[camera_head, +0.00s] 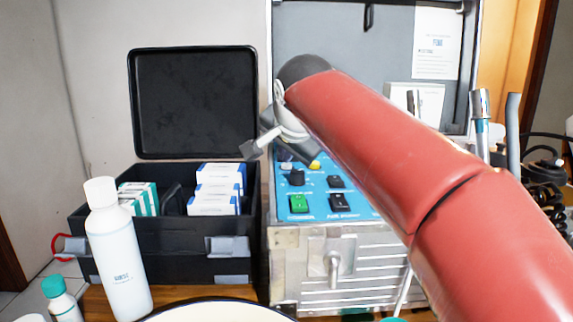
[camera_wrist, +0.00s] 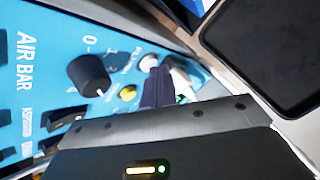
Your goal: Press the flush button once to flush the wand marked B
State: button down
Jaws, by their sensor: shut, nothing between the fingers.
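In the wrist view the panel (camera_wrist: 30,75) shows a black knob (camera_wrist: 88,75), a yellow button (camera_wrist: 128,93) and a pale round button (camera_wrist: 148,62). Their small labels are too blurred to read, so I cannot tell which is the flush button. My gripper (camera_wrist: 160,72) is shut and empty, its tips close to the pale button; contact is unclear. The yellow button also shows in the head view (camera_head: 315,165). Wand-like handles (camera_head: 481,120) stand at the right; no B mark is legible.
A black open box (camera_head: 165,245) with small cartons stands left of the case. A white bottle (camera_head: 118,255) stands in front of it. A green lit switch (camera_head: 299,203) and black switches are low on the panel. The case's raised lid (camera_head: 330,40) is behind my arm.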

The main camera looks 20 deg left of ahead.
jog(key=shift+f, duration=0.2)
jog(key=shift+r, duration=0.1)
jog(key=shift+r+p, duration=0.8)
jog(key=shift+p, duration=0.05)
notch_tip(320, 180, up, 3)
jog(key=p, duration=0.2)
jog(key=shift+s+p, duration=0.1)
jog(key=shift+p, duration=0.25)
notch_tip(320, 180, up, 2)
jog(key=shift+s+d, duration=0.1)
dwell(0.6)
